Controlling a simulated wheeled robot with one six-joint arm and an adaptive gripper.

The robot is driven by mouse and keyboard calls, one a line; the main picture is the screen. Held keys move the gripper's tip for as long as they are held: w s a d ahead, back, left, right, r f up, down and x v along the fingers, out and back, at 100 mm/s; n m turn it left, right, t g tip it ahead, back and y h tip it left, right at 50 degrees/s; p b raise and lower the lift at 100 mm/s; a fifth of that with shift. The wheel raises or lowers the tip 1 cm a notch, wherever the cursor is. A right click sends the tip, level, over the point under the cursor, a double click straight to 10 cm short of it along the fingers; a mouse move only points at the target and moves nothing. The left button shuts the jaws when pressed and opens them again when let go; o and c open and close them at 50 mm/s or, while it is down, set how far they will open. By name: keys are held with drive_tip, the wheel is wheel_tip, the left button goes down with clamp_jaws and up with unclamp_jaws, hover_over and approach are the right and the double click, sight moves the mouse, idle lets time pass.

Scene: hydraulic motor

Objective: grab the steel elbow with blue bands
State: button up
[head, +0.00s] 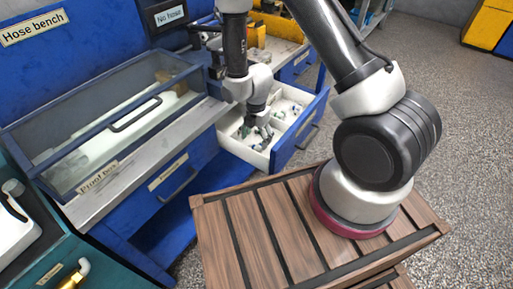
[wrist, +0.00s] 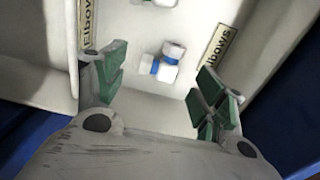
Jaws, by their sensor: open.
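A pale steel elbow with blue bands (wrist: 164,62) lies on the white floor of an open drawer. In the wrist view it sits between and just beyond the green-padded fingers of my gripper (wrist: 160,82). The fingers are spread apart, with nothing between the pads. In the head view my gripper (head: 258,134) points down into the open drawer (head: 262,158). My gripper partly hides the small parts there, and I cannot single out the elbow in that view.
Labels reading "Elbows" (wrist: 221,46) are on the drawer's sides. A glass-lidded proof box (head: 110,125) stands left of the drawer. A slatted wooden top (head: 240,235) is in front.

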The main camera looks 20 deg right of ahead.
sight(257, 144)
wheel_tip(257, 144, down, 4)
drive_tip(key=shift+d+r, duration=0.1)
drive_tip(key=shift+r, duration=0.1)
drive_tip(key=shift+c, duration=0.3)
drive_tip(key=c, duration=1.1)
drive_tip(key=shift+c, duration=0.2)
drive_tip(key=shift+r, duration=0.1)
